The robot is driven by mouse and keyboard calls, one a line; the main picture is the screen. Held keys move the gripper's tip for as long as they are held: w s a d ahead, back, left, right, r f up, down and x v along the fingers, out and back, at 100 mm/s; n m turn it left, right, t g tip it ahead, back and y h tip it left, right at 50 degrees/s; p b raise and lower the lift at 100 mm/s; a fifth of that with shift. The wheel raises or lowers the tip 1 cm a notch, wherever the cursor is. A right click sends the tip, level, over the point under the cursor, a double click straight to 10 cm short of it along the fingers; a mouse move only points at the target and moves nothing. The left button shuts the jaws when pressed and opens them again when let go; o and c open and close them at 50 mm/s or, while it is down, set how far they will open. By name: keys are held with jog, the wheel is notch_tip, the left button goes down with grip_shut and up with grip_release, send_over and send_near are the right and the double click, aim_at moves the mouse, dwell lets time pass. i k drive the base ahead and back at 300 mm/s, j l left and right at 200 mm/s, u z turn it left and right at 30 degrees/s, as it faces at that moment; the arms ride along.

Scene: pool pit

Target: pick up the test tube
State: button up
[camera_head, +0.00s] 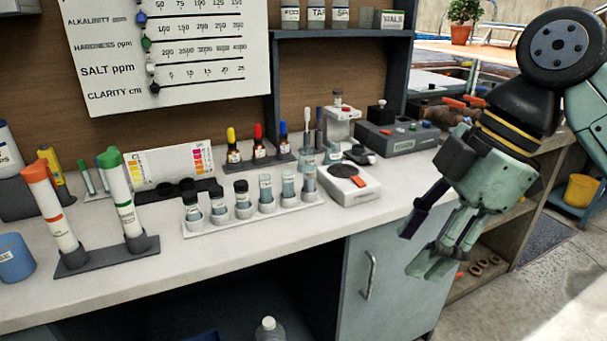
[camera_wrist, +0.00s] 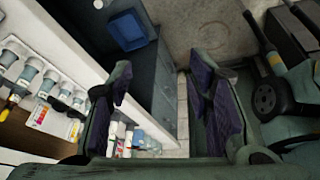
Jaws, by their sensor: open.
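Several tubes stand on the white counter in the head view, and I cannot tell which is the test tube. A tall white tube with an orange cap (camera_head: 52,212) and one with a green cap (camera_head: 120,200) lean in a dark holder at the left. Slim tubes (camera_head: 88,182) stand behind them, partly hidden. Short capped vials (camera_head: 242,199) stand in a white rack (camera_head: 255,216) at mid-counter. My gripper (camera_head: 424,243) is open and empty, pointing down in front of the counter's right part, well right of all these tubes. The wrist view shows its spread fingers (camera_wrist: 165,100).
Dropper bottles with yellow, red and blue tops (camera_head: 258,150) stand behind the rack. A white device (camera_head: 348,188) and a grey meter (camera_head: 400,138) are to its right. A shelf (camera_head: 340,38) overhangs the back. Clear counter runs along the front edge.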

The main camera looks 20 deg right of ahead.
aim_at(309, 169)
jog(key=i, duration=1.3)
